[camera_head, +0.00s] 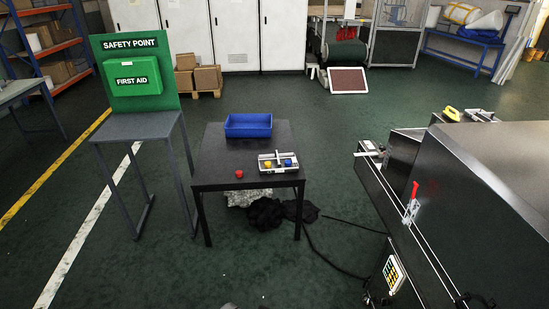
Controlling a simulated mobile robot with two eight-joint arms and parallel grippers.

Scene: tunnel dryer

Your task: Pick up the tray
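A dark table (215,160) stands in the middle of the view. On it, a blue open box-shaped tray (248,131) sits at the back. A small pale tray (279,169) lies at the front right, with a yellow piece (267,164) and a blue piece (287,162) in it. A red piece (239,174) lies on the table to the left of the pale tray. I cannot tell which of the two is the task's tray. Neither of my grippers shows in the view.
A green first-aid stand (140,75) is left of the table. A large dark machine (450,200) fills the right side. Dark cloth (266,214) and a cable lie on the floor under the table's front. The floor (150,270) in front is mostly clear.

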